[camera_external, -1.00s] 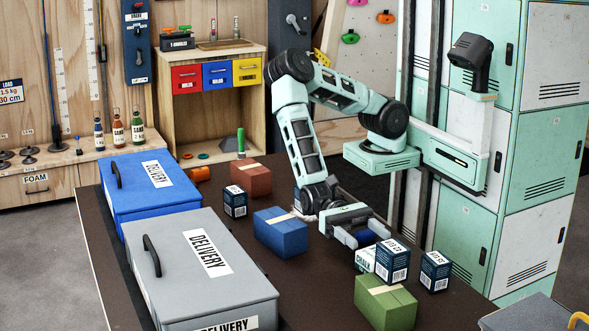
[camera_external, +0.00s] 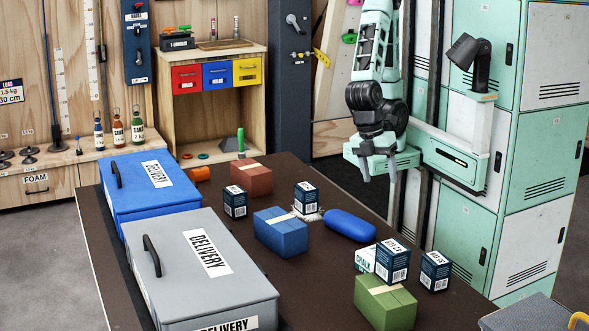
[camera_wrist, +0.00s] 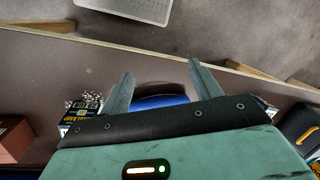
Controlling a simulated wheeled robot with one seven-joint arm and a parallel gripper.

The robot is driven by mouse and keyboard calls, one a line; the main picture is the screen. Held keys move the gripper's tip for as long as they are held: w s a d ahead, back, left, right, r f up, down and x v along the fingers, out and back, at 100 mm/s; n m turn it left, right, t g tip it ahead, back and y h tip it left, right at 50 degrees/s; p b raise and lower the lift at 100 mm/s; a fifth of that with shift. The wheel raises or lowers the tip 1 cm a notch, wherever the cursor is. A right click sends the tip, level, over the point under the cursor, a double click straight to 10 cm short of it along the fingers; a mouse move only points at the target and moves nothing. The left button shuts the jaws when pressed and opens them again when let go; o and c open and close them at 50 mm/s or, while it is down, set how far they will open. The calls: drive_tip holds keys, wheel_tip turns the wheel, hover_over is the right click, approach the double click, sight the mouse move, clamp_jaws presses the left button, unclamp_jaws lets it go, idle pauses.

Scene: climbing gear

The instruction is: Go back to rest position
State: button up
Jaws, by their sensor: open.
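My gripper (camera_external: 379,174) is raised in front of my column, above the right edge of the table, with its fingers pointing down. In the wrist view my gripper (camera_wrist: 160,80) has its two fingers spread apart with nothing between them. The blue rounded object (camera_external: 350,225) lies on the table below and to the left of my gripper, clear of it. In the wrist view the blue object (camera_wrist: 160,101) is partly hidden behind the gripper body.
On the dark table (camera_external: 330,285) stand a grey delivery box (camera_external: 215,290), a blue delivery box (camera_external: 140,205), a blue parcel (camera_external: 280,235), a green parcel (camera_external: 385,305), a red parcel (camera_external: 251,180) and several small dark boxes (camera_external: 306,196). Teal lockers (camera_external: 545,130) stand right.

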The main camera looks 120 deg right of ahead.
drive_tip(key=d, duration=0.1)
drive_tip(key=d+n+t, duration=0.1)
drive_tip(key=d+r+n+t+h, duration=0.1)
drive_tip(key=d, duration=0.1)
drive_tip(key=shift+w, duration=0.4)
drive_tip(key=shift+r, duration=0.1)
wheel_tip(320, 180, up, 8)
drive_tip(key=p, duration=0.8)
drive_tip(key=shift+o, duration=0.5)
